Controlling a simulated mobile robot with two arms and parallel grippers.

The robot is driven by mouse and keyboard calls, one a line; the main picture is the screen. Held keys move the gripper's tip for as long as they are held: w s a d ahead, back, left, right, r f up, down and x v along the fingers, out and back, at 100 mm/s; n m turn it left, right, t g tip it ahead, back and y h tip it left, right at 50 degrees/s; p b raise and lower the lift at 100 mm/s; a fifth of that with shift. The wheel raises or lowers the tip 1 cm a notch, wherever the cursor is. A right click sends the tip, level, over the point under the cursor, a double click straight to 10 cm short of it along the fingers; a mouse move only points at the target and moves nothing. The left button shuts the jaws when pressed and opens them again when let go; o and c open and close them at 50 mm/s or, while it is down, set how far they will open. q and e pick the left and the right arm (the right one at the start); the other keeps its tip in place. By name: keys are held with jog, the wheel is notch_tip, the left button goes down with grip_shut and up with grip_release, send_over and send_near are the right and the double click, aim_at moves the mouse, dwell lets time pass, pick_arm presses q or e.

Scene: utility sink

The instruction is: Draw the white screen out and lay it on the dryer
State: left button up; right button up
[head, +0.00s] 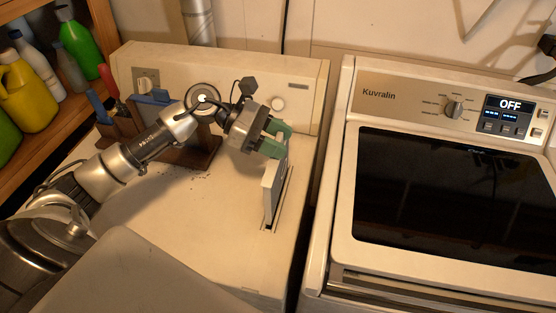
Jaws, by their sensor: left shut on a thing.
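The white screen (272,190) is a thin pale panel standing upright at the narrow slot (284,204) in the top of the left machine, the dryer (232,255). Its lower edge meets the slot, and any part below the top surface is hidden. My left gripper (277,144), with green fingers, is shut on the upper end of the screen. My arm reaches in from the left across the dryer top. My right gripper is not in view.
A brown wooden holder (194,158) with coloured tools stands at the back left of the dryer top. A second machine (440,190) with a dark lid is on the right, across a narrow gap. Bottles (30,95) stand on shelves at left. The dryer top's front middle is clear.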

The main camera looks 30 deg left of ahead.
pick_arm(q)
jog(key=shift+r, duration=0.8)
jog(key=s+d+p, duration=0.2)
jog(key=s, duration=0.6)
jog(key=s+d+p, duration=0.2)
jog(key=s, duration=0.7)
jog(key=shift+s+d, duration=0.2)
jog(key=shift+d, duration=0.05)
